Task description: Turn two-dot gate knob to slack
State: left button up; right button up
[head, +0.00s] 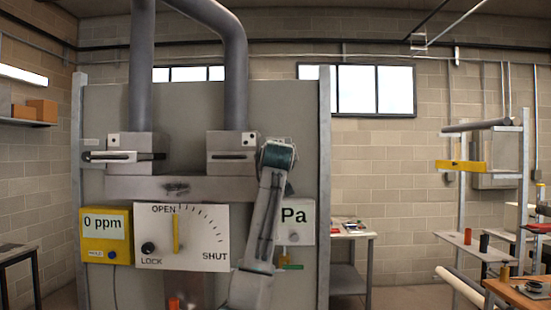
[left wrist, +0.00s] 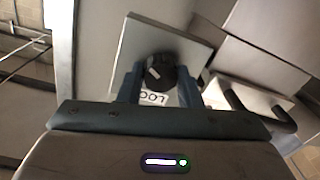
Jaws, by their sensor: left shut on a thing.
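My left gripper (left wrist: 157,88) is closed around a black knob (left wrist: 160,70) on a pale plate (left wrist: 190,45). Upside-down letters, partly hidden, show by the knob. In the head view a white dial plate (head: 208,251) reads OPEN, SHUT and LOCK, with a yellow pointer (head: 176,233) near OPEN and a black knob (head: 148,248) above LOCK. Small dotted tags mark the left gate block (head: 114,140) and the right gate block (head: 247,140); their dots are too small to count surely.
A yellow meter (head: 106,236) reads 0 ppm, left of the dial. A sign reading Pa (head: 296,216) is partly hidden by one of my arms. Grey pipes (head: 235,80) rise above the gates. A side table (head: 352,234) and shelving stand at right.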

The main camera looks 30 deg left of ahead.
pick_arm(q)
jog(key=n+h+b, duration=0.1)
jog(key=n+b, duration=0.6)
jog(key=n, duration=1.3)
jog(key=shift+a+f, duration=0.1)
dwell(0.3)
dwell(0.4)
jog(key=o, duration=1)
jog(key=shift+n, duration=0.3)
jog(key=shift+c, duration=0.2)
jog(key=shift+s, duration=0.2)
